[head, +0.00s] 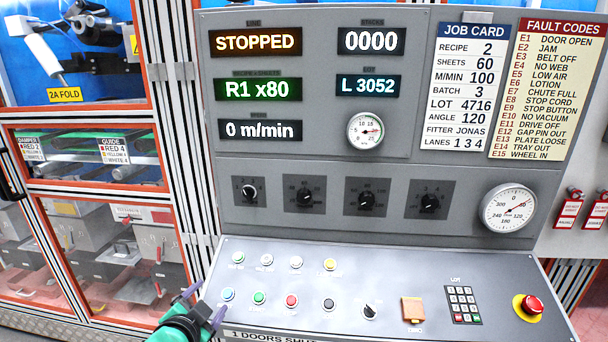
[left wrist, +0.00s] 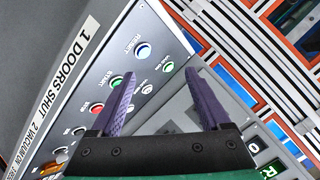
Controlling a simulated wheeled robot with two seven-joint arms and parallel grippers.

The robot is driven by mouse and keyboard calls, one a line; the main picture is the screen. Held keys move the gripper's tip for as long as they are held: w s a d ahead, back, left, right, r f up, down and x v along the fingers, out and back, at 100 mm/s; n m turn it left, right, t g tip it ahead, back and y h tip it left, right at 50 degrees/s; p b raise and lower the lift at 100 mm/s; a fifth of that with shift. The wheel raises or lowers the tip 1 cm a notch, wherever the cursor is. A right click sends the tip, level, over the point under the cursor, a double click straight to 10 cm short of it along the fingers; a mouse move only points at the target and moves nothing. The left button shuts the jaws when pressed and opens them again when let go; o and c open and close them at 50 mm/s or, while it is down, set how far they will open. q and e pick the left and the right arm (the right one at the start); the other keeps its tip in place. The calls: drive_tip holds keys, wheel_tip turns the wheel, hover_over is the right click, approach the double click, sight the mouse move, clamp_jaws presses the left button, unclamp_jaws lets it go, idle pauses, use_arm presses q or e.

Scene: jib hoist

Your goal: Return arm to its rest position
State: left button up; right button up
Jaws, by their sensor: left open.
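My left gripper (head: 202,306) is at the lower left edge of the sloped control desk (head: 385,255) in the head view. Its two purple fingers are apart with nothing between them. In the left wrist view the open fingers (left wrist: 168,105) point toward the desk's buttons. A blue button (head: 228,294) and a green button (head: 259,297) are just right of the fingers; the blue one also shows in the left wrist view (left wrist: 143,50). I cannot tell whether the fingers touch the panel. My right gripper is not in view.
The upright panel (head: 385,90) with displays, dials and knobs stands behind the desk. A red mushroom button (head: 531,305) sits at the desk's right end. Orange-framed machine doors (head: 85,155) stand at the left. A label strip (head: 265,337) runs along the desk's front edge.

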use_arm(q)
drive_tip(key=s+f+n+g+h, duration=0.1)
drive_tip(key=s+f+n+g, duration=0.65)
drive_tip(key=s+f, duration=1.2)
drive_tip(key=s+a+f+m+g, duration=0.1)
drive_tip(key=s+f+m+g, duration=0.2)
drive_tip(key=f, duration=2.1)
drive_tip(key=s+a+f, duration=0.1)
drive_tip(key=s+f, duration=0.4)
drive_tip(key=s, duration=0.3)
drive_tip(key=s+a+f+n+g, duration=0.1)
drive_tip(key=s+f, duration=0.5)
drive_tip(key=s, duration=0.2)
drive_tip(key=shift+s+a+f, duration=0.15)
drive_tip(key=shift+s+a, duration=0.1)
drive_tip(key=shift+a, duration=0.15)
